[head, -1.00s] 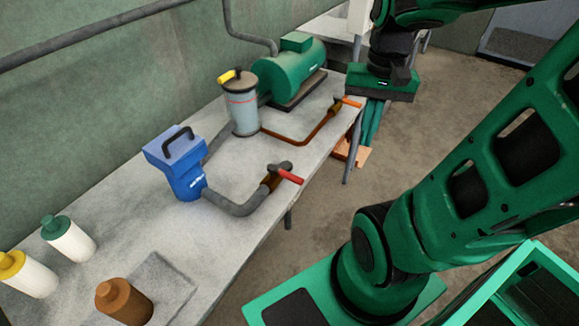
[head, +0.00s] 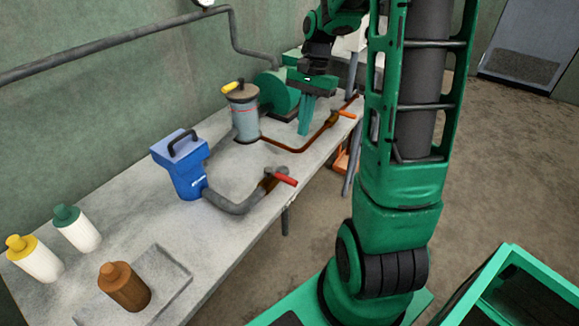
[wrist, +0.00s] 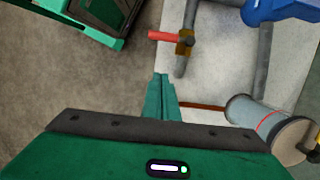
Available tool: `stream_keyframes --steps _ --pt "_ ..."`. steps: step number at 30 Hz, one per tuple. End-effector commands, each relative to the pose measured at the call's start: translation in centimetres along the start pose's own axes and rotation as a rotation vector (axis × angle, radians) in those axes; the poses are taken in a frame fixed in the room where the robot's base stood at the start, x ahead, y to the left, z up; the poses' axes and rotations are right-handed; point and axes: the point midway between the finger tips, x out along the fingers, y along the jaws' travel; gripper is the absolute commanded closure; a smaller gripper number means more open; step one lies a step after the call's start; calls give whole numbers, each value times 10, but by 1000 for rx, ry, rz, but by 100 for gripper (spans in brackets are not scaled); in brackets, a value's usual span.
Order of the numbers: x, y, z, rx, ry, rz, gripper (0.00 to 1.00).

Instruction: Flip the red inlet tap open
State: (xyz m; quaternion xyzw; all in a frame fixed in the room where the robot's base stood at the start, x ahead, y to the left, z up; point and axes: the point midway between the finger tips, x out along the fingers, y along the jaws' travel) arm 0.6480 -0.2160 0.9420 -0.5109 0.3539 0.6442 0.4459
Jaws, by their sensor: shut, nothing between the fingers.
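The red inlet tap (head: 285,180) has a red lever on a brass-brown fitting at the end of a grey pipe, near the bench's front edge. In the wrist view the red lever (wrist: 163,36) sticks out sideways from the fitting, ahead of my fingertips. My gripper (head: 305,130) points down over the far part of the bench, in front of the green motor-like tank, well apart from the tap. Its fingers are together and empty in the wrist view (wrist: 160,80).
An orange-handled tap (head: 345,114) sits on a copper pipe farther along the bench. A blue box (head: 182,170) with a black handle and a grey canister (head: 243,118) stand behind the pipes. Bottles and a brown jar (head: 124,287) stand at the near end.

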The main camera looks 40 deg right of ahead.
Motion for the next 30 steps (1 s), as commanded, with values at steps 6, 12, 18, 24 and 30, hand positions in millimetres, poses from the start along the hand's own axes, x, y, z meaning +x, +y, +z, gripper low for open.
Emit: stream_keyframes --steps 6,12,18,24,30 --pt "0 2 -4 10 -1 -2 100" --pt "2 4 -6 13 -1 -2 100" --pt "23 5 -5 15 -3 -1 100" --pt "60 5 -5 14 -4 0 100" --pt "97 5 -5 13 -3 0 100"
